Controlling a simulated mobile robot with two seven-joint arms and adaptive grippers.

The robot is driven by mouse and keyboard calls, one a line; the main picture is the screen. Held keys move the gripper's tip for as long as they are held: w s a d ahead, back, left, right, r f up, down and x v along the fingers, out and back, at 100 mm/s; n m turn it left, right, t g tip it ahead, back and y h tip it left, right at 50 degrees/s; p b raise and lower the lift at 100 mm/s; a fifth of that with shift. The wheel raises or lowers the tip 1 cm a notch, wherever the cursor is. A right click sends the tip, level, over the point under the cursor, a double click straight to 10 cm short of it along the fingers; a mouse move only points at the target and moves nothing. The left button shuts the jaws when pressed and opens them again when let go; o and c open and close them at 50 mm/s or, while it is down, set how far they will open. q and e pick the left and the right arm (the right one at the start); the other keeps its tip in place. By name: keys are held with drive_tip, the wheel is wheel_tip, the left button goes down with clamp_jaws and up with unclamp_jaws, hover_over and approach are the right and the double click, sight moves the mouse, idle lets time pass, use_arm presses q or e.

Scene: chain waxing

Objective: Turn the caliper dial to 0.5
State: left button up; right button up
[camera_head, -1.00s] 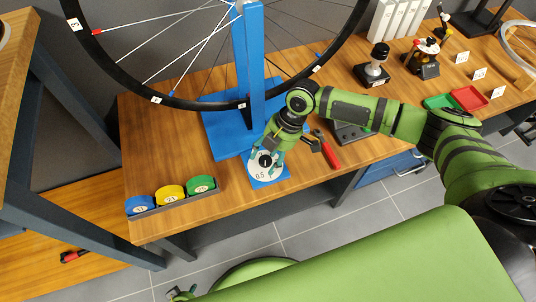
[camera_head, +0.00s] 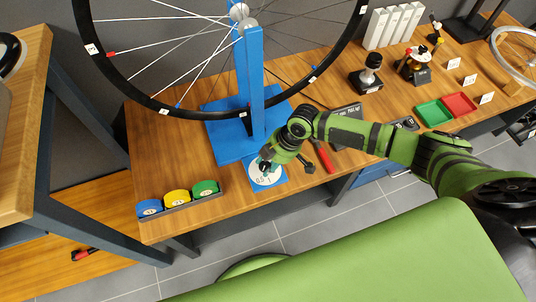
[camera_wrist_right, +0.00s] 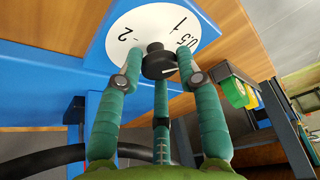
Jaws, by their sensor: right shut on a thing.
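The caliper dial is a white disc (camera_head: 267,180) on a blue plate at the table's front edge, below the wheel stand. In the right wrist view the disc (camera_wrist_right: 143,24) shows the marks 0.5, 1 and 2. The black knob (camera_wrist_right: 158,61) stands at its middle, with a short white line on its near side. My right gripper (camera_head: 265,166) comes down on the dial. In the wrist view its teal fingers (camera_wrist_right: 160,74) are shut around the knob and hide part of it. My left gripper is not in view.
The blue wheel stand (camera_head: 256,85) and its wheel rise just behind the dial. A red-handled tool (camera_head: 323,158) lies to the right. A rack with blue, yellow and green rolls (camera_head: 177,198) sits at left. Bare wood lies between the rack and the stand.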

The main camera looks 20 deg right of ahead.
drive_tip(key=shift+a+r+m, duration=0.2)
drive_tip(key=shift+r+m, duration=0.05)
drive_tip(key=shift+m, duration=0.05)
drive_tip(key=shift+f, duration=0.15)
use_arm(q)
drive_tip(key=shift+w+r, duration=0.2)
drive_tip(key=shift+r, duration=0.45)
use_arm(e)
drive_tip(key=o, duration=1.2)
drive_tip(key=shift+c, duration=0.2)
drive_tip(key=shift+d, duration=0.1)
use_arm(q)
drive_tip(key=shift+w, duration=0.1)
use_arm(e)
drive_tip(key=v, duration=1.2)
drive_tip(key=shift+s, duration=0.2)
